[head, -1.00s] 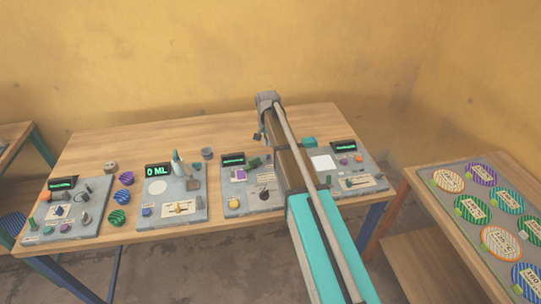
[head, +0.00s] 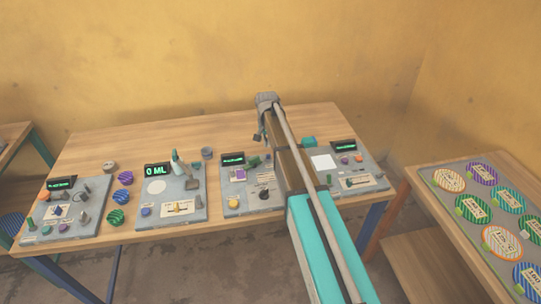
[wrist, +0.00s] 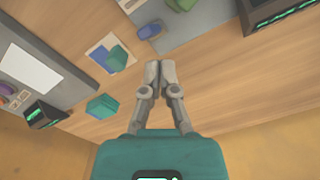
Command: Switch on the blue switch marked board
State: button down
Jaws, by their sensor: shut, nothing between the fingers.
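My gripper (wrist: 160,66) is shut and empty in the wrist view, its fingertips together above bare wood. A small blue-purple piece (wrist: 150,31) lies at the edge of a grey panel. In the head view, my arm hides part of the panels, and the gripper is not clearly shown. A blue pointer knob (head: 57,211) is on the far-left panel. No label reading "board" is legible, so I cannot tell which blue piece is the named switch.
Several grey control panels with small displays stand along the wooden table (head: 230,118). A display (head: 158,170) reads "0 ML". Striped discs lie on a side table (head: 418,172) at right.

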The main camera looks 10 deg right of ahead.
jog(key=shift+f+b, duration=2.1)
dwell(2.1)
notch_tip(320, 180, up, 7)
jog(key=p, duration=0.7)
dwell(0.7)
dwell(0.4)
jog(key=shift+s, duration=0.1)
jog(key=shift+s, duration=0.4)
jog(key=s+n, duration=0.6)
jog(key=s, duration=2.2)
jog(key=shift+d, duration=0.4)
